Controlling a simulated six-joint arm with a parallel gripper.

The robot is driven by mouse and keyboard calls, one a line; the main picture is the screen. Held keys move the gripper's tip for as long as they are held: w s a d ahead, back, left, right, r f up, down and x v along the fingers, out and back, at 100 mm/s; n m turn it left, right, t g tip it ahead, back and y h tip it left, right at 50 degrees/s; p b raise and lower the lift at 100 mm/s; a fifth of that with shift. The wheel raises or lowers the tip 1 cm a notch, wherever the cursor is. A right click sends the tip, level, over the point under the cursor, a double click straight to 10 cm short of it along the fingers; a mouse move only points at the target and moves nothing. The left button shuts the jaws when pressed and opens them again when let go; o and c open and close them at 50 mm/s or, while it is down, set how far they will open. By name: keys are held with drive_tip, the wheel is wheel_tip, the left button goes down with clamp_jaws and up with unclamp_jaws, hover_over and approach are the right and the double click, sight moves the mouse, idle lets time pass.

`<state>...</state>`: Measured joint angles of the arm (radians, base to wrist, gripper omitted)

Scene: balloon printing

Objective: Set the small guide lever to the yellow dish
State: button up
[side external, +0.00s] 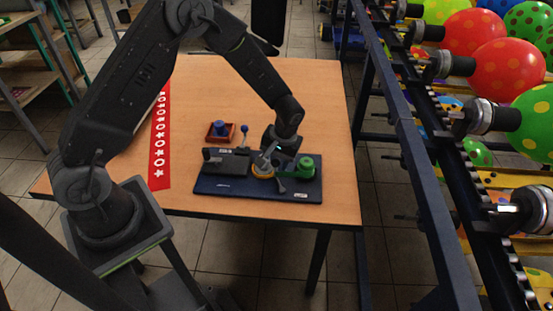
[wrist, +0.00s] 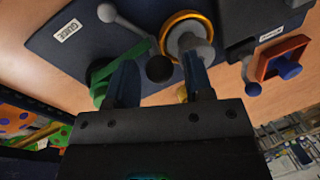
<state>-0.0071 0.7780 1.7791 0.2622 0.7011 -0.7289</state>
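A dark blue board (side external: 235,188) lies on the table. A label reading GUIDE (wrist: 68,30) is on it in the wrist view. A grey rod with a ball end (wrist: 106,12) beside that label looks like the guide lever; it also shows in the side view (side external: 281,188). A dark ball (wrist: 160,68) lies near its other end. The yellow dish (side external: 263,172) shows as a yellow-orange ring around a grey post. A green dish (side external: 305,168) is to its right. My gripper (wrist: 159,62) is open above the board, with the dark ball between its fingers in view; contact cannot be told.
A dark grey block (side external: 226,162) stands on the board's left. A blue-knobbed lever (side external: 244,131) rises behind it. A small red-brown tray (side external: 220,131) holds a blue piece. A red starred strip (side external: 161,140) lies at left. Balloons on a rack (side external: 495,70) stand right of the table.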

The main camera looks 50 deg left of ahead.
drive_tip(key=c, duration=0.7)
drive_tip(key=shift+s+a+n, duration=0.1)
drive_tip(key=shift+s+n, duration=0.55)
drive_tip(key=shift+n, duration=0.65)
drive_tip(key=shift+c, duration=0.3)
drive_tip(key=o, duration=0.9)
drive_tip(key=r, duration=0.4)
drive_tip(key=w+d+r, duration=0.1)
drive_tip(key=r, duration=0.4)
drive_tip(key=d+r, duration=0.1)
drive_tip(key=r, duration=0.3)
drive_tip(key=shift+w+r, duration=0.3)
drive_tip(key=shift+w, duration=0.1)
